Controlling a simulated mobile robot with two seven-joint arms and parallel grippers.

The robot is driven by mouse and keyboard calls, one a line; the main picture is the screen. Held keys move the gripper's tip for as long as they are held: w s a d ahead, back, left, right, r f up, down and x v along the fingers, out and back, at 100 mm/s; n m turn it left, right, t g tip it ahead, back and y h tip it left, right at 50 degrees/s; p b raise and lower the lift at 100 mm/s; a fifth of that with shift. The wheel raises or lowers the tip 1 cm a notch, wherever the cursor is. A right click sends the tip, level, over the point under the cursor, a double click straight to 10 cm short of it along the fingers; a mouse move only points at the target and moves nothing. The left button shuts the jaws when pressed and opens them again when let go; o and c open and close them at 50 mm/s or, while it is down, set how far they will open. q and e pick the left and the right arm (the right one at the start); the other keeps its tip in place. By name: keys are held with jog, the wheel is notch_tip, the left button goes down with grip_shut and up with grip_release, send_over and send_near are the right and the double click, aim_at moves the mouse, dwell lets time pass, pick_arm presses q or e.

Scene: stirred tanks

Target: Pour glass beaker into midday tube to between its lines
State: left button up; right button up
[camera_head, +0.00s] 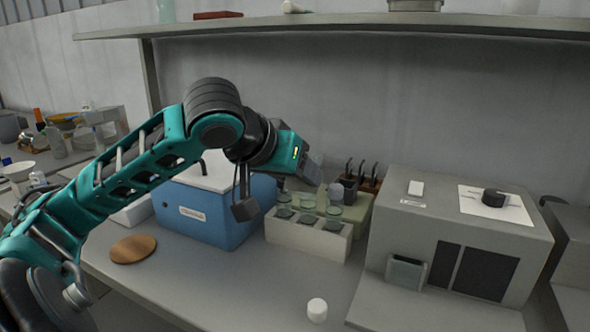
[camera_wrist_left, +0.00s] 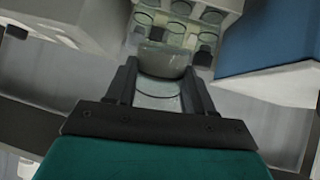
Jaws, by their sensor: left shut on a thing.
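My left gripper (camera_head: 311,172) reaches in from the left, above and behind the pale tube rack. In the left wrist view the gripper (camera_wrist_left: 160,80) is shut on a clear glass beaker (camera_wrist_left: 163,62), whose rim and walls show between the fingers. The beaker is hard to make out in the head view. The rack (camera_head: 300,240) holds several greenish glass tubes (camera_head: 332,212); they also show beyond the beaker in the left wrist view (camera_wrist_left: 178,28). No label tells me which is the midday tube, and its lines are not readable. My right gripper is not in view.
A blue box (camera_head: 205,222) stands left of the rack, a grey machine (camera_head: 455,240) right. A wooden disc (camera_head: 132,249) and a white cap (camera_head: 317,310) lie on the bench. A shelf (camera_head: 330,24) runs above.

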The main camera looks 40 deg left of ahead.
pick_arm(q)
jog(key=shift+r+p, duration=0.1)
jog(key=shift+p, duration=0.35)
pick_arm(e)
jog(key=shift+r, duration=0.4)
pick_arm(q)
jog(key=shift+g+p, duration=0.35)
jog(key=shift+g, duration=0.05)
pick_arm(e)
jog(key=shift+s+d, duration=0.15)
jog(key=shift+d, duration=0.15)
pick_arm(q)
jog(key=shift+r+p, duration=0.1)
jog(key=shift+p, duration=0.4)
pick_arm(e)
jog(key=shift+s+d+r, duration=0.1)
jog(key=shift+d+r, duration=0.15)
pick_arm(q)
jog(key=shift+g, duration=0.3)
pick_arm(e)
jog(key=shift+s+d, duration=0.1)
pick_arm(q)
jog(key=shift+r+g+h+p, duration=0.1)
jog(key=shift+g+h+p, duration=0.2)
jog(key=shift+p, duration=0.45)
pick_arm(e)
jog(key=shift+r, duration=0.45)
